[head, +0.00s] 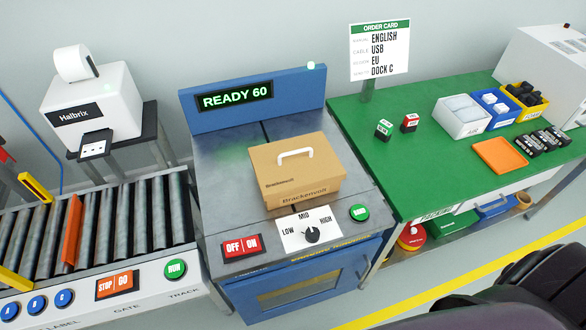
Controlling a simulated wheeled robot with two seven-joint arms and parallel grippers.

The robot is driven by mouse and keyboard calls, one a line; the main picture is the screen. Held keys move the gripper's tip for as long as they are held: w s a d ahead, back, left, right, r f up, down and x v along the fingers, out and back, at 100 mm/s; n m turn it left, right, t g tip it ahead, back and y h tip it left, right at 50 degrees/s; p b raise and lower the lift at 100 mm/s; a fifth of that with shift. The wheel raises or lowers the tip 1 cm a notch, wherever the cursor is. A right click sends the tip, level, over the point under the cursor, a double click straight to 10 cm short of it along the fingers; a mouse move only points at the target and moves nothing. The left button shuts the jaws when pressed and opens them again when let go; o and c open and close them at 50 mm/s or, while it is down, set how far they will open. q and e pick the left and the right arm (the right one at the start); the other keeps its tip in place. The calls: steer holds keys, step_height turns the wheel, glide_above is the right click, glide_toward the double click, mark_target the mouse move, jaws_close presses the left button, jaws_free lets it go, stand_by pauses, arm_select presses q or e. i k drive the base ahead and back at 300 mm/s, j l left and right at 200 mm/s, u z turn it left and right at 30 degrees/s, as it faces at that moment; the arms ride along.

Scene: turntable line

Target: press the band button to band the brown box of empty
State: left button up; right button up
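The brown box (293,165) sits closed on the metal top of the blue banding machine (225,160). It has a white handle on top and "Brackenvoll" printed on it; I see no band around it. A round green button (359,213), its label too small to read surely, is on the machine's front right corner. The machine's display (235,96) reads "READY 60". A black knob (312,235) sits on a LOW/MID/HIGH plate, and a red OFF/ON switch (242,247) is to its left. Neither gripper is in view; dark parts of my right arm show at the lower right.
A roller conveyor (110,225) with an orange gate and STOP/GO and RUN buttons lies left, below a Halbrix printer (95,108). The green bench (400,165) on the right holds bins, an orange tray (499,155) and an order card (379,50). The machine's front is unobstructed.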

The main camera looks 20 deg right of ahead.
mark_target(360, 211)
steer(key=z, duration=0.35)
steer(key=k+l+z, duration=0.1)
steer(key=z, duration=0.3)
steer(key=l+z, duration=0.15)
steer(key=z, duration=0.2)
